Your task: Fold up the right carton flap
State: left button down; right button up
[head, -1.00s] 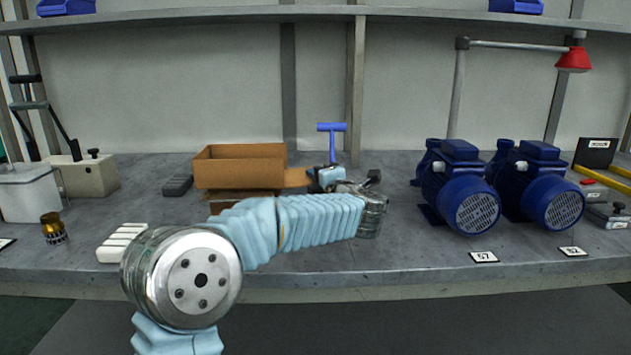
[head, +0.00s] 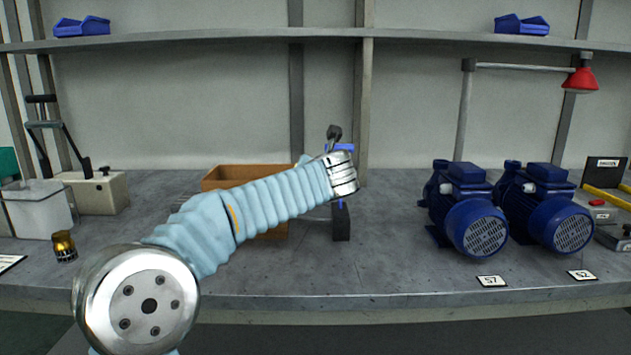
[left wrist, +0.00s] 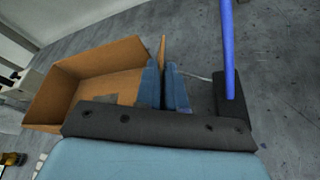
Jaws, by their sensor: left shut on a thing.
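The open brown carton (head: 228,176) stands on the bench, mostly hidden behind my left arm in the head view. The left wrist view shows its open inside and walls (left wrist: 115,52). The right flap (left wrist: 162,48) stands up steeply at the carton's right side, its lower part between my blue fingers. My left gripper (left wrist: 163,72) is shut on this flap. In the head view its fingers are hidden behind my wrist. My right gripper is in neither view.
A blue T-handled tool (left wrist: 228,45) with a dark base (head: 341,222) stands close right of the gripper. Two blue pumps (head: 472,212) stand farther right. A brass part (head: 64,246) is at the left. The bench's centre front is clear.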

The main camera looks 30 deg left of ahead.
pick_arm(q)
jog(key=a+n+h, duration=0.1)
jog(key=s+a+r+n+p, duration=0.1)
jog(key=n, duration=0.1)
jog(key=shift+s+t+h, duration=0.15)
jog(key=shift+t+h, duration=0.25)
jog(key=shift+s+a+n+h, duration=0.3)
jog(key=shift+a+n+h, duration=0.2)
jog(key=shift+n, duration=0.2)
jog(key=c, duration=1.6)
grip_release()
jog(key=shift+s, duration=0.1)
jog(key=v, duration=1.3)
jog(key=shift+s, duration=0.4)
jog(key=shift+d+f, duration=0.1)
jog(key=shift+f, duration=0.05)
